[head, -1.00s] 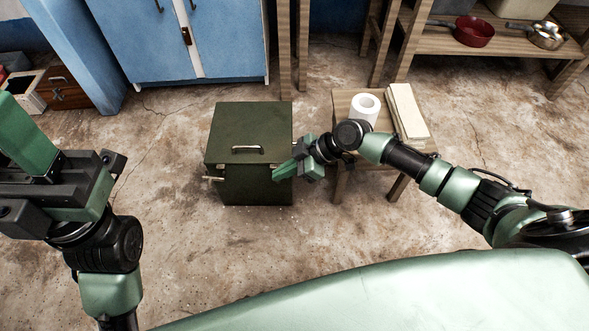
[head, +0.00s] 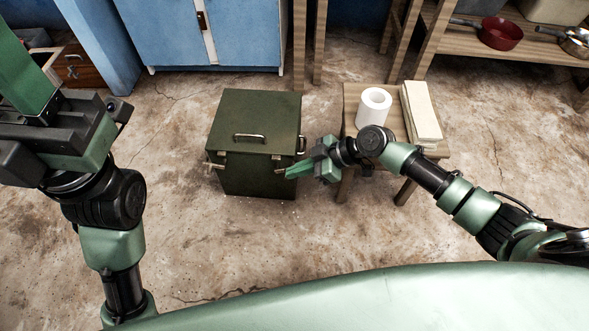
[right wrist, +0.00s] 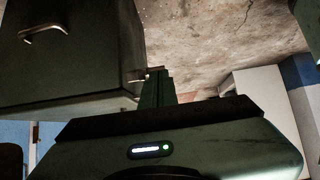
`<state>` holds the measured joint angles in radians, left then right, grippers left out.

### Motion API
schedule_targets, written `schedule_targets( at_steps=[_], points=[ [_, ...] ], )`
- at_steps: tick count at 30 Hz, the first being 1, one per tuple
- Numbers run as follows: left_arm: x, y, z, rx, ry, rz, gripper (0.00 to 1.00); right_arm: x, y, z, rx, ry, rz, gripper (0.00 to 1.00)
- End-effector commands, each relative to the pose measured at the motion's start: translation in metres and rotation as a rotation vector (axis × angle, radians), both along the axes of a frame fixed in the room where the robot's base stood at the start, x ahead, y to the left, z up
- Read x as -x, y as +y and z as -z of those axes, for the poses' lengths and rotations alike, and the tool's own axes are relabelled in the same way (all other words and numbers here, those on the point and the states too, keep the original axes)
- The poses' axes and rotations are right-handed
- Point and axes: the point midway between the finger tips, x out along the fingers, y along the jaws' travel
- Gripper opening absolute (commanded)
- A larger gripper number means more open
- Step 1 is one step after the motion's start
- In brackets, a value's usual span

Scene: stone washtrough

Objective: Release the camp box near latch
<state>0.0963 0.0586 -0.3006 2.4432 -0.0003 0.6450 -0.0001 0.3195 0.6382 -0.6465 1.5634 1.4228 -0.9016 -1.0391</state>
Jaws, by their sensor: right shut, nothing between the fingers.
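The camp box (head: 245,178) is a dark green box on the floor with a metal handle on its shut lid. It also shows at the left of the right wrist view (right wrist: 75,75). Small metal fittings show on its near face, one near the left corner (head: 221,160) and one near the right (head: 278,161). My right gripper (head: 291,172) is shut and empty, its tips at the near right corner, close to the right fitting; I cannot tell if they touch. Its fingers (right wrist: 157,87) show together in the wrist view. My left gripper (head: 30,75) is far left, its tips unclear.
A wooden stool (head: 349,98) stands right of the box with a white roll (head: 374,107) and a pale stack (head: 422,112). A blue cabinet (head: 250,35) and a wooden shelf (head: 470,42) with pans stand behind. The floor in front is clear.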

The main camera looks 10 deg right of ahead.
Motion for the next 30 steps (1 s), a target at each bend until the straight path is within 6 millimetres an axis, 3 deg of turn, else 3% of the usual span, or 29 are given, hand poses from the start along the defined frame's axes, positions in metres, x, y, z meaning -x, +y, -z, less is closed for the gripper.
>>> schedule_targets(
  at_steps=[16,30],
  points=[
    [0.001,0.000,-0.002,0.001,-0.008,0.001,0.34,0.000,0.000,0.000,0.000,0.000,0.000,0.00],
    [0.000,0.000,-0.001,0.002,-0.001,0.000,0.34,-0.007,0.017,0.001,-0.005,-0.007,0.003,0.00]
  ],
)
